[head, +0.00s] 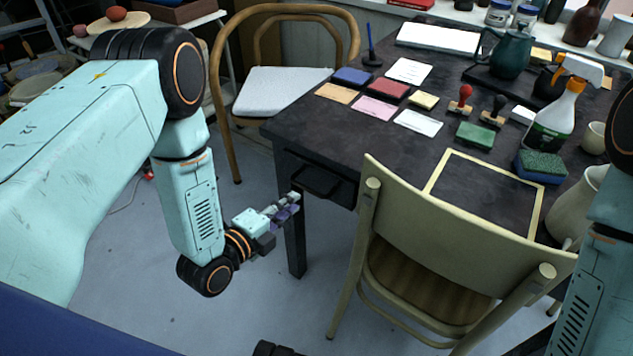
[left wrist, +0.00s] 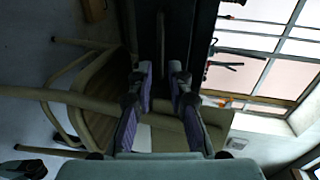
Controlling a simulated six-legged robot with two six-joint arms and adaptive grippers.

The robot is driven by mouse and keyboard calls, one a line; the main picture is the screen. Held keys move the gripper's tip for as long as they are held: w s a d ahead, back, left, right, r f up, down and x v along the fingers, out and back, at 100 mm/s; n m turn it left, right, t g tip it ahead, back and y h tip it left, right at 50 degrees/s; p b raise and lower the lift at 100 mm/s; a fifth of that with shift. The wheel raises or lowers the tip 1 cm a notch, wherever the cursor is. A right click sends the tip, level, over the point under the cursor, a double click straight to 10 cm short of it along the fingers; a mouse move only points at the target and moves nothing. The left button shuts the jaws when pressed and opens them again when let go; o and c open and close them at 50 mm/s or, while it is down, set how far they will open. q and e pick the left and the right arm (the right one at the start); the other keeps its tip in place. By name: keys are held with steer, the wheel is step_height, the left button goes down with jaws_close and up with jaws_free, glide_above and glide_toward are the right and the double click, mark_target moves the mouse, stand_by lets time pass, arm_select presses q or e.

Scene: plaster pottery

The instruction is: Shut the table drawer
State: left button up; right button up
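The black table (head: 330,128) stands in the middle of the head view. Its dark drawer (head: 336,188) shows under the near left edge, with a black pull (head: 318,181) on its front. How far the drawer stands out is hard to tell against the dark table. My left gripper (head: 294,202) is just left of and slightly below the pull, apart from it in the picture. In the left wrist view my left gripper (left wrist: 160,76) has its two fingers apart with nothing between them, facing dark furniture. My right arm shows at the right edge; its gripper is out of view.
A cream chair (head: 450,225) stands close to the right of the drawer. A wooden chair with a white seat (head: 275,90) is behind the table's left side. Colored pads, stamps, a spray bottle (head: 555,115) and a teapot (head: 510,52) stand on the table.

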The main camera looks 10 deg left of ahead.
mark_target(309, 188)
arm_select(q)
steer(key=b+x, duration=0.2)
steer(key=x, duration=0.5)
steer(key=shift+w+d, duration=0.1)
steer(key=shift+w, duration=0.2)
steer(key=shift+c, duration=0.5)
jaws_close()
